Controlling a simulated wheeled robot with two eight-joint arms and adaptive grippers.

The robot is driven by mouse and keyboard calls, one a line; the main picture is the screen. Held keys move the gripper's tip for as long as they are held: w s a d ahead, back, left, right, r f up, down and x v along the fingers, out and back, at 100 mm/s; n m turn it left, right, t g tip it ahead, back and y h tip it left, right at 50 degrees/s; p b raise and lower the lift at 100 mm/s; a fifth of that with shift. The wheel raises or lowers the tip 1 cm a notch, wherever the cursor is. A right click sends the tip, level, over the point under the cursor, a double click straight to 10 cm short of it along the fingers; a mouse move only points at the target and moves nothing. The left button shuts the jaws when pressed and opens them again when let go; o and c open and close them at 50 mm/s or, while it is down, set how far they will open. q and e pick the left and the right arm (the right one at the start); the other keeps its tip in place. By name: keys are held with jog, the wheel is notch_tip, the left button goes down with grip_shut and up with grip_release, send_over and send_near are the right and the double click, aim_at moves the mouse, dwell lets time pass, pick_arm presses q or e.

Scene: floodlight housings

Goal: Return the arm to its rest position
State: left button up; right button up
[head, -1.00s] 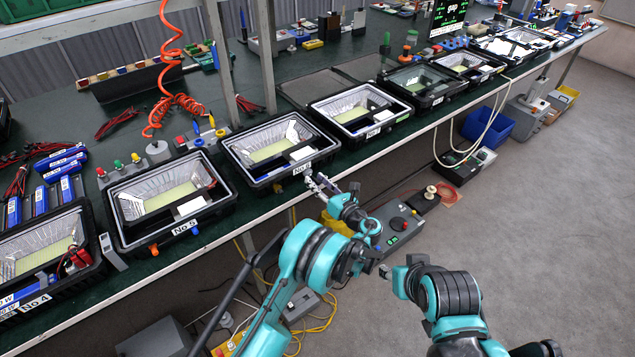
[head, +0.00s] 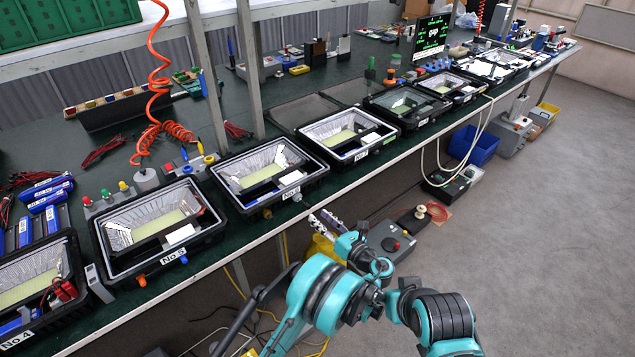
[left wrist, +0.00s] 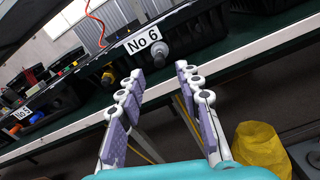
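My left gripper (head: 322,219) is in front of the bench edge, just off the housing labelled No 6 (head: 262,205). In the left wrist view its two fingers stand apart with nothing between them (left wrist: 158,82). The No 6 label (left wrist: 142,40) and a grey cable gland (left wrist: 159,54) on that housing lie beyond the fingertips, apart from them.
The green bench (head: 120,150) carries a row of floodlight housings, including No 5 (head: 192,252) and No 7 (head: 368,160). Under it are a yellow bag (left wrist: 257,150), a grey control box (head: 392,240) and a blue bin (head: 482,150). The grey floor (head: 560,230) at the right is clear.

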pick_arm(q)
jog(key=s+a+r+n+g+h, duration=0.2)
jog(key=s+a+r+n+g, duration=0.15)
jog(key=a+r+n, duration=0.45)
jog(key=s+a+r+n+g+h, duration=0.2)
jog(key=s+a+r+n+g, duration=0.25)
jog(key=a, duration=0.65)
jog(key=s+a+n+h, duration=0.2)
jog(key=s+n+h, duration=0.1)
jog(key=s+n, duration=0.6)
jog(key=s+a+n+h, duration=0.2)
jog(key=s+n, duration=0.8)
jog(key=s, duration=0.5)
jog(key=shift+s+t+h, duration=0.3)
jog(key=shift+h, duration=0.5)
